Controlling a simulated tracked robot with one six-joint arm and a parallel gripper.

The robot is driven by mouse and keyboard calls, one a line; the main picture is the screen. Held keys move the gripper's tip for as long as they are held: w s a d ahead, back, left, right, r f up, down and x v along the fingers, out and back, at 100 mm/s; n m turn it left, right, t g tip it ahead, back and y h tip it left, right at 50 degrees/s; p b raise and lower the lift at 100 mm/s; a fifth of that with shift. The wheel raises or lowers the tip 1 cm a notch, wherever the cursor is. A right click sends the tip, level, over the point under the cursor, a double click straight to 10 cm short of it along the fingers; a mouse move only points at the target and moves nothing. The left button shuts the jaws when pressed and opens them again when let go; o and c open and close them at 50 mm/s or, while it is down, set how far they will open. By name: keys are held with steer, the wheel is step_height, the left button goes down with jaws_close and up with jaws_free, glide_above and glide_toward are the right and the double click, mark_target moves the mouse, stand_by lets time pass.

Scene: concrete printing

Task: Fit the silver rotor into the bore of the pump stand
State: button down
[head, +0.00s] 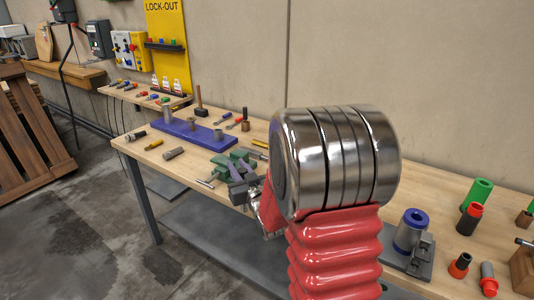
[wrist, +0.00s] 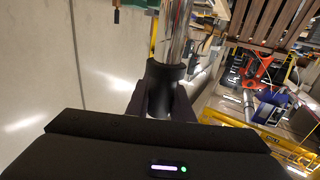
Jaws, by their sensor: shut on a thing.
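In the wrist view my gripper (wrist: 161,101) is shut on the silver rotor (wrist: 181,32), a shiny long shaft that rises out of a dark collar between the fingers. The shaft's far end runs out of the top of the picture. In the head view my large arm link hides much of the middle, and I cannot make out the rotor there. What looks like the pump stand (head: 409,232) is a grey cylinder with a blue ring on top, on a dark base plate at the right of the bench. The rotor is apart from it.
The wooden bench (head: 150,133) runs along the wall. A green vise (head: 232,163), a blue tool rack (head: 187,133) and loose parts stand on its left half. Green (head: 480,194) and red-orange (head: 470,219) cylinders stand at the right, near a wooden block (head: 523,270).

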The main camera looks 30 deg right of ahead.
steer(key=a+f+y, duration=0.1)
steer(key=a+f, duration=0.1)
steer(key=a, duration=0.4)
steer(key=a+f+n+y, duration=0.1)
steer(key=a+f, duration=0.2)
steer(key=a, duration=0.4)
steer(key=s+a+f, duration=0.1)
steer(key=a+f, duration=0.2)
steer(key=a, duration=0.3)
steer(key=shift+a+n+y, duration=0.2)
steer(key=shift+n+y, duration=0.2)
steer(key=shift+a+f, duration=0.1)
